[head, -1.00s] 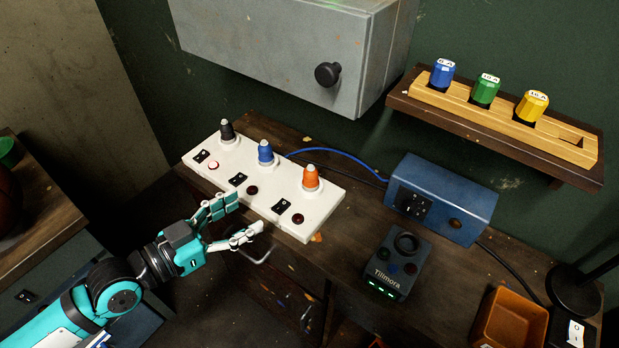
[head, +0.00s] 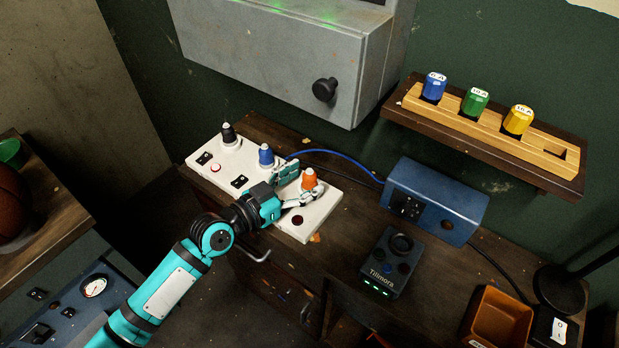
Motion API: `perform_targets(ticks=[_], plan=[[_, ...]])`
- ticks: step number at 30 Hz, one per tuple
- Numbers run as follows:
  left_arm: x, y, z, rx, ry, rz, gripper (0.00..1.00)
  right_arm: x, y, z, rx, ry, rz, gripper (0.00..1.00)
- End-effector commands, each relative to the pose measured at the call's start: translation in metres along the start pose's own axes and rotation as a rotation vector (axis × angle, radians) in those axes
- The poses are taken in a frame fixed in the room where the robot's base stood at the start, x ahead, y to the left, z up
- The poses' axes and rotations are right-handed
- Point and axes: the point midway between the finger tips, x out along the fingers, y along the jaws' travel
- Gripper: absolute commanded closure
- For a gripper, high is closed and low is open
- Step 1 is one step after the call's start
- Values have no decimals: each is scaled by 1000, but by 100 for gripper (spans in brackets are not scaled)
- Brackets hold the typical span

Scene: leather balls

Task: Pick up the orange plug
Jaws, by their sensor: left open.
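The orange plug (head: 309,181) stands upright at the right part of the white switch panel (head: 320,208) on the wooden workbench. My left gripper (head: 299,184) is open over the panel, with its fingers just left of the orange plug. One finger lies near the plug's front side and the other behind, toward the blue plug. I cannot tell whether a finger touches the orange plug. The blue plug (head: 266,155) and the black plug (head: 229,134) stand upright on the same panel. My right gripper is out of view.
A dark Tillmora control box (head: 391,264), a blue socket box (head: 437,200) and an orange bin (head: 499,316) stand to the right. A grey cabinet (head: 270,55) hangs above the panel. A wall shelf (head: 480,143) holds blue, green and yellow fuses.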

Motion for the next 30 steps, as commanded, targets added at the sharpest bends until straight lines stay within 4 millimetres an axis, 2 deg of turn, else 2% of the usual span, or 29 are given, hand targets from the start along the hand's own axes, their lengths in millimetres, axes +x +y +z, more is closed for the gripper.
perform_targets(ticks=[3, 11, 24, 30], plan=[[11, 0, 0, -2, 0, 1, 39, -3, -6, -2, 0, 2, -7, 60], [13, 0, 1, 0, -1, 1, 40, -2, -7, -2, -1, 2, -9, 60], [13, 0, 1, -1, 0, 1, 97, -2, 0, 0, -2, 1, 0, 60], [13, 0, 0, -1, 0, 1, 97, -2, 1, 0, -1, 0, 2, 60]])
